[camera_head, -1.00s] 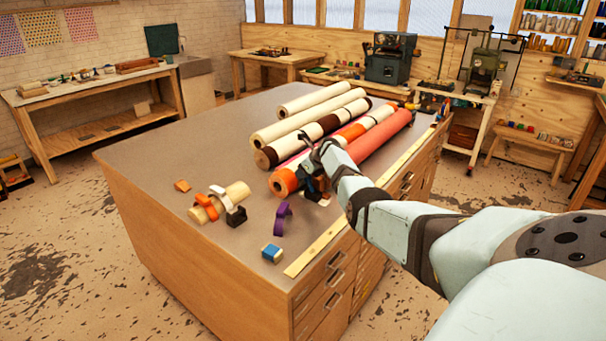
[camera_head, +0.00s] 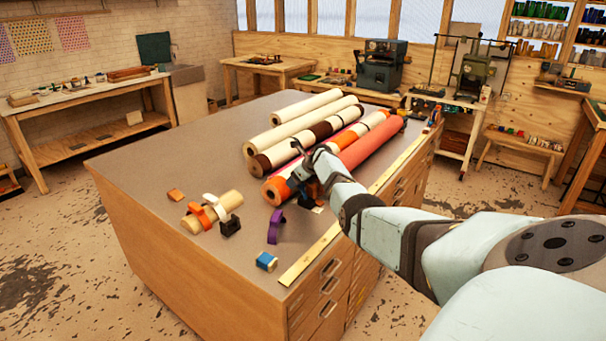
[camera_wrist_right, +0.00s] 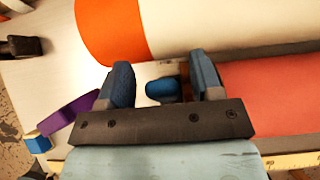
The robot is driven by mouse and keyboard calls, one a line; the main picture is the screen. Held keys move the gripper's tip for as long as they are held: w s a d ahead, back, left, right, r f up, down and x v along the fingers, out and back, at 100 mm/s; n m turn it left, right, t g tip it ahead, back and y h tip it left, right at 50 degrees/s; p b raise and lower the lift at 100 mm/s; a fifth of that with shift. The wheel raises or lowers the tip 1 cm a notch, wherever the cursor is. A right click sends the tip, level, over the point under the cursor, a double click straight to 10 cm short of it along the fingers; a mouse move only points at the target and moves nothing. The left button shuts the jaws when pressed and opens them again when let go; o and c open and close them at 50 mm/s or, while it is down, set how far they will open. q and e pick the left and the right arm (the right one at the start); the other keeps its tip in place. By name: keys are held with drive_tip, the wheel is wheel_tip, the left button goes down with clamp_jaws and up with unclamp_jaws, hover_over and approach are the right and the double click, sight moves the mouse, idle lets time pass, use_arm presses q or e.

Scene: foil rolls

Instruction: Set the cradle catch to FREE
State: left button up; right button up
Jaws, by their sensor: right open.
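My right gripper (camera_head: 303,176) is over the table at the near end of the foil rolls. In the right wrist view the gripper (camera_wrist_right: 164,82) is open, one finger on each side of a small blue piece (camera_wrist_right: 162,90). The blue piece looks like the catch's knob, but I cannot tell for sure. It sits near a pale surface, close to the orange-ended cream roll (camera_wrist_right: 112,30) and the salmon roll (camera_wrist_right: 275,95). No contact with the fingers is clear. I cannot read any FREE marking. My left gripper is not in view.
Cream and brown-banded rolls (camera_head: 300,140) lie behind on the cabinet top (camera_head: 150,160). A purple arch (camera_head: 275,227), a blue block (camera_head: 266,261) and a short pale roll with clips (camera_head: 225,203) lie nearer. A yellow ruler strip (camera_head: 310,256) runs along the right edge.

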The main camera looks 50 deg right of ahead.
drive_tip(key=p+v, duration=0.1)
drive_tip(key=v, duration=1.2)
drive_tip(key=shift+r, duration=0.15)
drive_tip(key=shift+s+a, duration=0.1)
drive_tip(key=shift+s, duration=0.05)
drive_tip(key=s+a+f+n+g, duration=0.1)
drive_tip(key=s+a+f+n, duration=0.3)
drive_tip(key=a, duration=0.4)
drive_tip(key=s+a+f+n+g+h, duration=0.1)
drive_tip(key=s+a+f+n, duration=0.4)
drive_tip(key=a+n, duration=0.3)
drive_tip(key=s+a+f+n+g+h, duration=0.1)
drive_tip(key=s+a+f+n, duration=0.3)
drive_tip(key=a+f+n, duration=0.2)
drive_tip(key=shift+s+a+n+g, duration=0.2)
drive_tip(key=shift+a+n, duration=0.05)
drive_tip(key=shift+a, duration=0.35)
drive_tip(key=shift+s+a+n+g, duration=0.15)
drive_tip(key=shift+a+n+g, duration=0.1)
drive_tip(key=shift+a, duration=0.35)
drive_tip(key=s+a+r+n+y, duration=0.2)
drive_tip(key=s+a+r+n, duration=0.1)
drive_tip(key=s+a+n, duration=1.9)
drive_tip(key=w+a+f+m+t+y, duration=0.2)
drive_tip(key=a+f+m+t, duration=0.1)
drive_tip(key=a+f+t, duration=0.4)
drive_tip(key=a+f, duration=0.3)
drive_tip(key=f, duration=0.3)
drive_tip(key=shift+a+y, duration=0.15)
drive_tip(key=shift+y, duration=0.15)
